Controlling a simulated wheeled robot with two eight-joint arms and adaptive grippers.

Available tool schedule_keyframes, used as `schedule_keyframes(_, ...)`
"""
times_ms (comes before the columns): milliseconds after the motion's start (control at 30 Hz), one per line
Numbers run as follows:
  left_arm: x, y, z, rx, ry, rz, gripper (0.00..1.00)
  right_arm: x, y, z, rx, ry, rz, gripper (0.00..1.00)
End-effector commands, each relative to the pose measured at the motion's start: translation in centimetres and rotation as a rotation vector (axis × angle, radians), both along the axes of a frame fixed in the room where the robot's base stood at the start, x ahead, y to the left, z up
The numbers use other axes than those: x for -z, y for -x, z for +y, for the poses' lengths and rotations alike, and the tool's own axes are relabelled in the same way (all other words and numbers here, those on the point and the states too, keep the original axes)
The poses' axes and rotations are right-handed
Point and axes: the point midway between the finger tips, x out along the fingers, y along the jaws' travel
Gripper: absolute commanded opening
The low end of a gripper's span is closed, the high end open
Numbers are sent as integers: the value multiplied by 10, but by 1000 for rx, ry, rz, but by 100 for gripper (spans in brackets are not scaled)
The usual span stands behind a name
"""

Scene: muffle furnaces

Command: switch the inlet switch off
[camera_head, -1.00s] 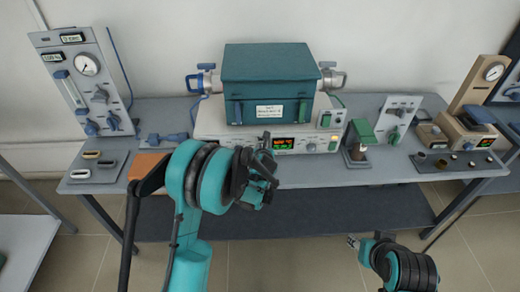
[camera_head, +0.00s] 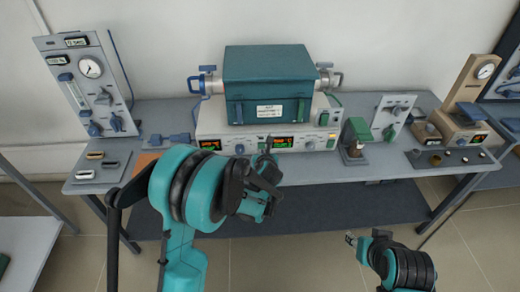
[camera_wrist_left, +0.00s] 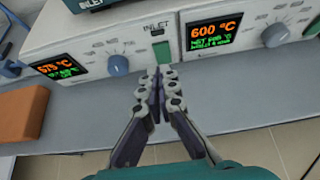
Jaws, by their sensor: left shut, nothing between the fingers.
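The inlet switch is a small green rectangle (camera_wrist_left: 147,65) under the INLET label on the furnace's front panel, in the left wrist view. It sits between the two lit displays. In the head view, my left gripper (camera_head: 265,158) is at the panel's middle and hides the switch area. My right gripper (camera_head: 350,239) hangs low in front of the table; its jaws are too small to read.
The teal furnace box (camera_head: 267,75) stands on the white control unit (camera_wrist_left: 215,65). In the wrist view, the left display (camera_wrist_left: 56,68) reads 575 °C and the right display (camera_wrist_left: 207,30) 600 °C. Dials flank the switch. An orange-brown block (camera_wrist_left: 22,113) lies at left.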

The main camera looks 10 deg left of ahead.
Motion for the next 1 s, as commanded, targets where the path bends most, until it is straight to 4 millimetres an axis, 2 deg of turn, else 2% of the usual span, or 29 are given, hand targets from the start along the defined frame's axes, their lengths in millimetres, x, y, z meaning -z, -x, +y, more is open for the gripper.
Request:
schedule_keyframes(33,-11,9,-3,2,0,0,0,-8,0,0,0,0,0,40)
schedule_keyframes(100,-19,19,-5,1,-1,0,0,-12,0,0,0,0,0,40)
schedule_keyframes(300,-31,37,-11,0,0,0,0,-19,0,0,0,0,0,40)
schedule_keyframes(1000,-37,44,-9,-24,35,-3,0,-19,0,0,0,0,0,40)
